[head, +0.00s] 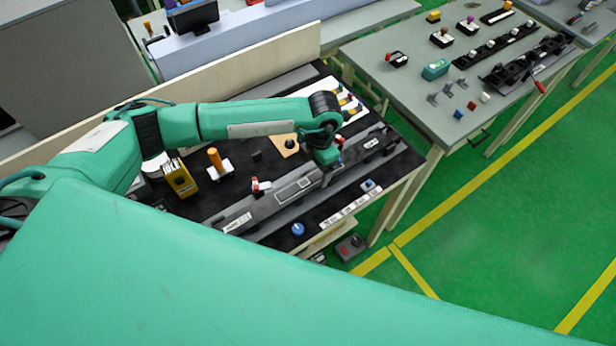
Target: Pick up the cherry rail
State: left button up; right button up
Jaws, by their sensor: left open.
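My left arm reaches in from the left, and my left gripper (327,177) points down over the long grey fixture (262,207) on the near table's black mat. The gripper is open; its fingers are small and partly hidden by its own wrist. No full rail in cherry colour stands out. A small red-and-white piece (260,185) sits at the fixture's back edge, left of the gripper. A little red also shows just beside the wrist, mostly hidden. I cannot tell whether either belongs to the cherry rail. My right gripper is not in view.
An orange-topped post (215,158) and a yellow block (180,180) stand behind the fixture to the left. A blue knob (298,229) and a white label strip (347,208) lie in front. Another grey table (410,95) with several parts stands at the right.

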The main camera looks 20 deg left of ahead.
aim_at(310, 179)
pick_arm(q)
jog(key=shift+s+a+f+p, duration=0.1)
jog(key=shift+s+f+p, duration=0.15)
jog(key=shift+f+p, duration=0.65)
jog(key=f, duration=0.1)
jog(key=f+p, duration=0.2)
jog(key=shift+s+a+f, duration=0.2)
jog(key=shift+s+f, duration=0.1)
jog(key=shift+f, duration=0.3)
jog(key=shift+c, duration=1.1)
jog(key=c, duration=1)
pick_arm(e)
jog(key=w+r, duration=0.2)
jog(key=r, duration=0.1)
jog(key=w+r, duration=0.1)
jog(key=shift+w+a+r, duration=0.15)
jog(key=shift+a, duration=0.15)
